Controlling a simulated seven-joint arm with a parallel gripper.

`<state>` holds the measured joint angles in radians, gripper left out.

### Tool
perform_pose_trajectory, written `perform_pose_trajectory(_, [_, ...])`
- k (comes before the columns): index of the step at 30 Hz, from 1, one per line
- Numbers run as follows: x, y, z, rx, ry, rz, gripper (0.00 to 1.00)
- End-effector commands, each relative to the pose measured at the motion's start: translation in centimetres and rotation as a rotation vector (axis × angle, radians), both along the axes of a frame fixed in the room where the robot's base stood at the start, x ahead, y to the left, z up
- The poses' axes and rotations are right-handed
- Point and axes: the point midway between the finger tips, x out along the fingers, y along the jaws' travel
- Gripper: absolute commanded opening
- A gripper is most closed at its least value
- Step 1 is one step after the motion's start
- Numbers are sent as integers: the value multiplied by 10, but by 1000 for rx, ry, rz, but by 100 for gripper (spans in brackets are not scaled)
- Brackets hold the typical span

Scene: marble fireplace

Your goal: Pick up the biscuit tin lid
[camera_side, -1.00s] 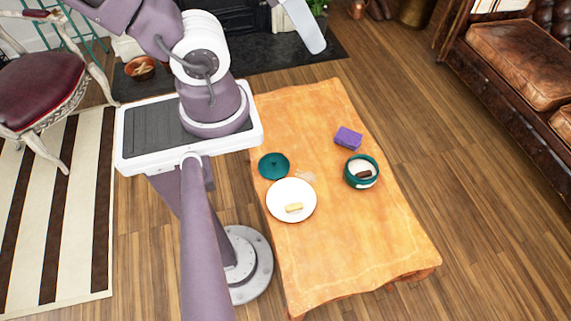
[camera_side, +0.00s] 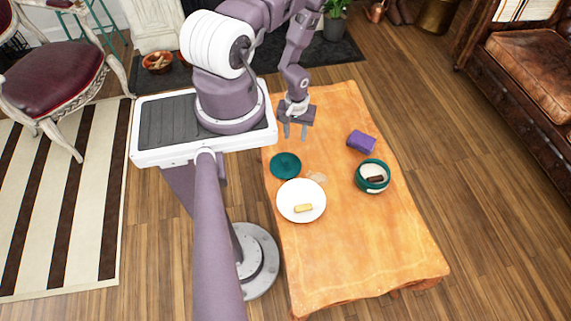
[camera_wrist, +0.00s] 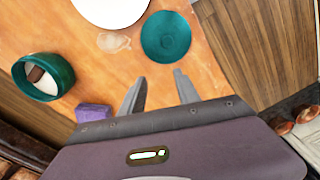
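My gripper (camera_side: 295,132) hangs above the table, fingers down, a little behind the lid in the side view. In the wrist view its fingers (camera_wrist: 157,88) are apart with nothing between them. The teal biscuit tin (camera_side: 372,176) stands open to the right, with a dark brown piece inside.
A white plate (camera_side: 301,201) with a pale yellow biscuit (camera_side: 303,208) sits close to the lid. A purple block (camera_side: 361,141) lies at the back right. The table's front (camera_side: 370,260) is clear.

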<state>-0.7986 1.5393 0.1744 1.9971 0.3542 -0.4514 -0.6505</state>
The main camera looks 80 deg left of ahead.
Motion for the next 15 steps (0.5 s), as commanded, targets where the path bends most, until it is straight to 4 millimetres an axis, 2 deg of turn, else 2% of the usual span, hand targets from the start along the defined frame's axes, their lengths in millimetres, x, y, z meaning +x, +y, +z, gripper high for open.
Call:
perform_pose_trajectory(1, [-15,-9,-16,-20,6,22,39])
perform_pose_trajectory(3, [-26,-17,-28,-34,5,45,39])
perform_pose_trajectory(11, [-34,-22,-64,-39,4,51,39])
perform_pose_trajectory(15, [-39,-22,-91,-40,5,51,39])
